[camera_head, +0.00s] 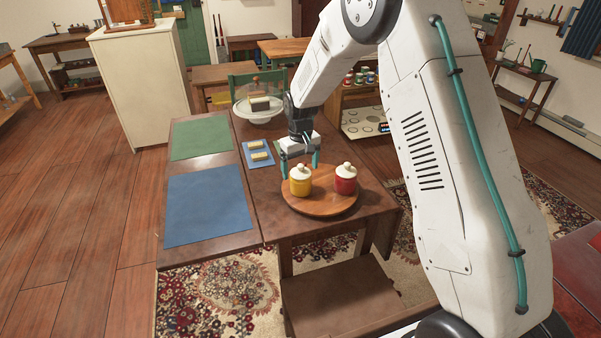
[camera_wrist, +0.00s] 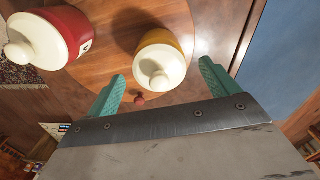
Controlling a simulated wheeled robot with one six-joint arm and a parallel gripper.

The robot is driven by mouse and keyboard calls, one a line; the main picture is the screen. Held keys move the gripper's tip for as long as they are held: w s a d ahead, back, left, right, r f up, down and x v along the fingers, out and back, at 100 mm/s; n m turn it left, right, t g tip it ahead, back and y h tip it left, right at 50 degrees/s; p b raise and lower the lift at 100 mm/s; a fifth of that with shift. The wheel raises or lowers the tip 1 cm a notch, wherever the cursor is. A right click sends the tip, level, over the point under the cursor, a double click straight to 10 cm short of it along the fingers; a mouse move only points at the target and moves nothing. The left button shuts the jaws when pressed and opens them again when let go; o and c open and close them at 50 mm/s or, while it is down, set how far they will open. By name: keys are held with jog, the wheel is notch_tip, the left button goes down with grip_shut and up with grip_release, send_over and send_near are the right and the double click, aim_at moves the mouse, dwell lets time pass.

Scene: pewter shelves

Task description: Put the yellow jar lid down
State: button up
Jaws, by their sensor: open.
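The yellow jar (camera_head: 300,187) stands upright on a round wooden board (camera_head: 325,208). Its cream lid (camera_head: 299,173) with a round knob is on top of the jar. In the wrist view the yellow jar (camera_wrist: 163,39) and its lid (camera_wrist: 160,66) lie just beyond my fingers, roughly between them. My gripper (camera_head: 300,163) is open and empty, its teal fingers apart close behind the jar's lid. In the wrist view my gripper (camera_wrist: 161,85) shows a gap between the fingertips.
A red jar (camera_head: 345,185) with a similar cream lid stands close at the right on the same board. A small blue mat (camera_head: 258,153) holds yellowish blocks. Large green (camera_head: 201,137) and blue (camera_head: 208,205) mats lie bare at the left. A glass-domed stand (camera_head: 258,112) is behind.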

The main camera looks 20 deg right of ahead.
jog(key=c, duration=1.2)
jog(key=shift+r, duration=0.1)
